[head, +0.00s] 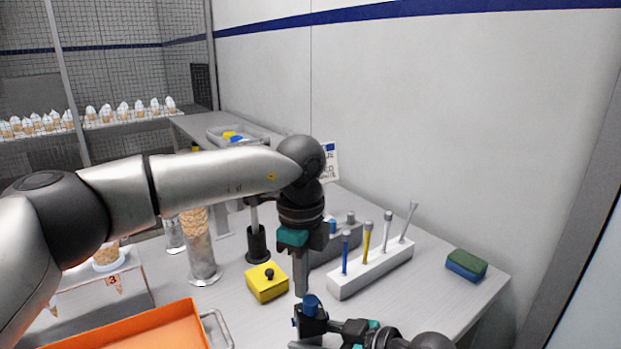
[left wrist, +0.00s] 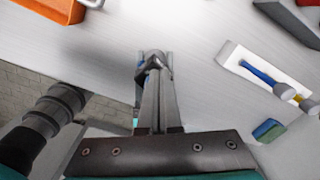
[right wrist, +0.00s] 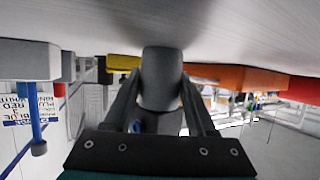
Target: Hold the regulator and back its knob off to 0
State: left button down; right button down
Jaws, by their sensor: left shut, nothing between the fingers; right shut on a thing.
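The regulator is a dark body with a blue knob (head: 311,303) at the front centre of the head view. My right gripper (head: 318,330) is shut on it; in the right wrist view its grey rounded body (right wrist: 162,80) sits between the two fingers. My left gripper (head: 301,292) points down, with its fingers close to the blue knob; I cannot tell whether they touch it. In the left wrist view the left fingers (left wrist: 153,62) are together with nothing between them, and they hide most of what lies behind. The knob's marking cannot be read.
A white rack (head: 372,270) with several upright tools stands to the right. A yellow block (head: 267,283) with a black knob lies to the left, near an orange tray (head: 150,328). A green and blue sponge (head: 466,265) lies near the right edge, with clear bench around it.

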jog(key=shift+d+f, duration=0.1)
pick_arm(q)
notch_tip(320, 180, up, 6)
jog(key=shift+a, duration=0.15)
dwell(0.4)
pick_arm(e)
jog(key=shift+c, duration=0.7)
grip_release()
jog(key=shift+d, duration=0.1)
